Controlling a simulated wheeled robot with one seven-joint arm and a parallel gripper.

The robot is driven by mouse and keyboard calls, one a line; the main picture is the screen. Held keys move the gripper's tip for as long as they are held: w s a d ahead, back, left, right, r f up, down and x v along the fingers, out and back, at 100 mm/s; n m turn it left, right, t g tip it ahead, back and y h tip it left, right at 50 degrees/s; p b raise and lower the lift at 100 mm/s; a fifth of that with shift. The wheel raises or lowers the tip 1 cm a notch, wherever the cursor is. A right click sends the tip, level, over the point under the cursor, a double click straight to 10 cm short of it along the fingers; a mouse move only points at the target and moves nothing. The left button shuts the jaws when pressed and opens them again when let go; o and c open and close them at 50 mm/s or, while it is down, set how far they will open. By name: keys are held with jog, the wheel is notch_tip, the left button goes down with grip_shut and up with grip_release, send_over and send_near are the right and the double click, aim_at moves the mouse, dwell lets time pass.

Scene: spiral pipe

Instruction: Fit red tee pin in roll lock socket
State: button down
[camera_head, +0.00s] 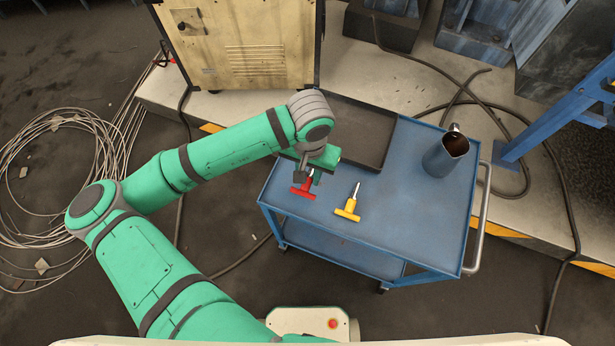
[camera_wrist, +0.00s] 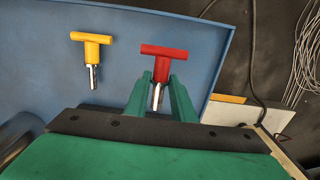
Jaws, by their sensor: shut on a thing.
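The red tee pin (camera_head: 304,190) is near the left edge of the blue cart top, under my gripper (camera_head: 312,176). In the wrist view the red tee pin (camera_wrist: 163,62) shows its crossbar away from me and its metal shank between the two green fingers of my gripper (camera_wrist: 160,88). My gripper is shut on the red pin. Whether the pin still touches the cart top cannot be told. A yellow tee pin (camera_head: 348,207) lies on the cart to the right of the red one; it also shows in the wrist view (camera_wrist: 92,48). I cannot make out the roll lock socket for certain.
The blue cart (camera_head: 410,220) carries a dark tray (camera_head: 345,130) at the back and a blue-grey pitcher-like container (camera_head: 446,155) at the right. A beige cabinet (camera_head: 245,50) stands behind. The cart's front right is clear. Coiled cables lie on the left floor.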

jog(key=s+d+r, duration=0.6)
jog(key=d+r, duration=0.3)
jog(key=d, duration=0.2)
jog(key=shift+s+d, duration=0.3)
jog(key=shift+d, duration=0.1)
jog(key=shift+w, duration=0.1)
